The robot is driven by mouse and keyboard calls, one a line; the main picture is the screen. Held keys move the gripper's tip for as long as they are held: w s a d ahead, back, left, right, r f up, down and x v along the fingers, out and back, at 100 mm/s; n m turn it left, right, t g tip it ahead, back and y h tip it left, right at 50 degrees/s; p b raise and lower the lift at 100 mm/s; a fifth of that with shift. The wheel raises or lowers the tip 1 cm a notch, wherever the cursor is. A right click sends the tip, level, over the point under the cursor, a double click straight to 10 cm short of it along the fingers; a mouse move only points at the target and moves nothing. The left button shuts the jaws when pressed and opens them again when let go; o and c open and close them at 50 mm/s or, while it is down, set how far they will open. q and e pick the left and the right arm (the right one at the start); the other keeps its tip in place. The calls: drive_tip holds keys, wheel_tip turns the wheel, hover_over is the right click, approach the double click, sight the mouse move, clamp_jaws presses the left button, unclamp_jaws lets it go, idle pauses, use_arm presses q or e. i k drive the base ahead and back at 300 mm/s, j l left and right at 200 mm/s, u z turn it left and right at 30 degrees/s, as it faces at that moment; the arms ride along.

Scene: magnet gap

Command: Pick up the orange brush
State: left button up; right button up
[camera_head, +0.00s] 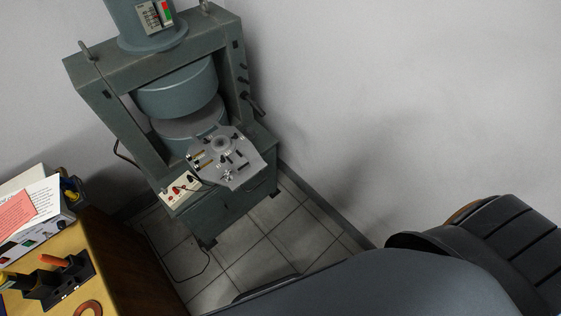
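An orange handle-like piece (53,260), which may be the orange brush, lies tilted at the black holder (70,283) on the wooden desk at the lower left. It is small, and I cannot tell whether it stands in the holder or rests against it. No bristles can be made out. Yellow-handled items (15,280) are just left of it. Neither of my grippers is in view.
A grey-green magnet machine (180,90) with a metal plate (228,158) stands against the wall. The desk (120,265) carries a box with papers (30,210) and an orange ring (88,308). A large dark padded shape (400,280) fills the lower right. Tiled floor (300,235) between is clear.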

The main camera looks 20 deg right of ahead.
sight(48, 258)
drive_tip(key=j+z, duration=0.1)
drive_tip(key=z, duration=0.2)
drive_tip(key=u, duration=1.95)
